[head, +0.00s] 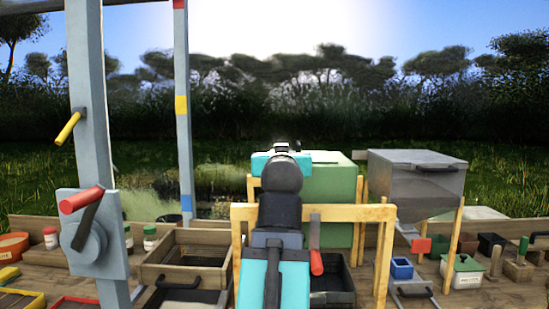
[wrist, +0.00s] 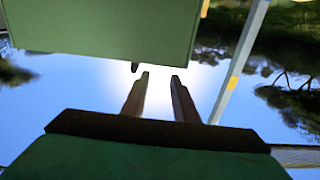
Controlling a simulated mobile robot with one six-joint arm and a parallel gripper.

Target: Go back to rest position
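My gripper (wrist: 160,75) shows in the wrist view with its two dark fingers apart and only bright sky between them. Nothing is held. In the head view my arm rises in the middle of the picture, and its wrist end stands in front of a green box (head: 335,200). The fingers are mostly hidden there. The wrist view looks tilted over, with a green panel (wrist: 105,25) across its top, apparently the same box.
Wooden frames stand around my arm, with a red-handled lever (head: 316,262) close on the right. A grey post (head: 95,150) with levers stands left. A grey hopper (head: 415,175) is at right. Open wooden trays (head: 165,272) and small bins cover the bench. Above the arm is open air.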

